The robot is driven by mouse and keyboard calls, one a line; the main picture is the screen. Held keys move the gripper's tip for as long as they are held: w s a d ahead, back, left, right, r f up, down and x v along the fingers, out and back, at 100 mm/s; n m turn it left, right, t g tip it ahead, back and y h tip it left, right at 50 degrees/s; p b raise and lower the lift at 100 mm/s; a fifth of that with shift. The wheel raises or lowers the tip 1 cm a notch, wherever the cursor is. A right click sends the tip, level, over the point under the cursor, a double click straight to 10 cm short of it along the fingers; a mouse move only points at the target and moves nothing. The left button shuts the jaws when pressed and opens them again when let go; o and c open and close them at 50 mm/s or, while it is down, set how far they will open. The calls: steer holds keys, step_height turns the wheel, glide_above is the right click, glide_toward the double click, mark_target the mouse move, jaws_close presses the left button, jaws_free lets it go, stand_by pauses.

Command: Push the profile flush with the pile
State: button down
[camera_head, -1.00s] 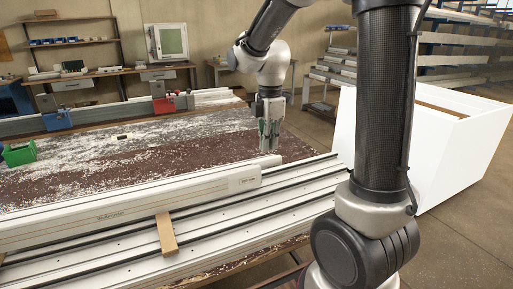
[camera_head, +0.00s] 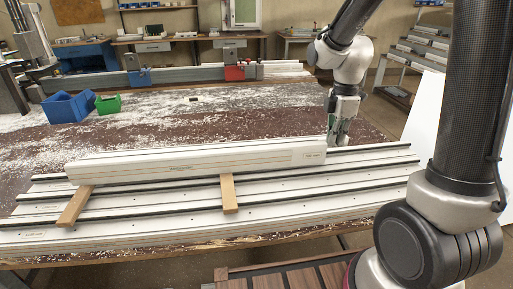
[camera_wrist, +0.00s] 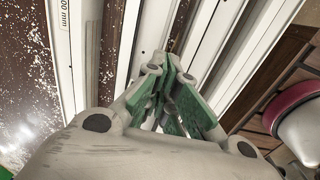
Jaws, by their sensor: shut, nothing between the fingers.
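The profile (camera_head: 190,163) is a long white bar with a label near its right end in the head view. It lies on top of the pile (camera_head: 300,192), which is made of white profiles with dark grooves. The pile extends past the profile at both ends. My gripper (camera_head: 338,140) is just beyond the profile's right end, pointing down. Its green-padded fingers are shut and empty in the wrist view (camera_wrist: 168,75). There, a labelled white bar (camera_wrist: 66,50) runs along the left. I cannot tell whether the fingers touch the profile.
Two wooden strips (camera_head: 75,206) and (camera_head: 229,193) stick out from under the profile. Blue (camera_head: 69,107) and green (camera_head: 108,105) bins stand at the left on the bench (camera_head: 165,126). A clamp rail (camera_head: 190,76) runs behind. Bench space behind the profile is mostly clear.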

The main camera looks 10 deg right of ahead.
steer(key=shift+f, duration=0.7)
steer(key=shift+a+r, duration=0.1)
steer(key=shift+a, duration=9.4)
steer(key=shift+d, duration=0.75)
steer(key=shift+r, duration=3.5)
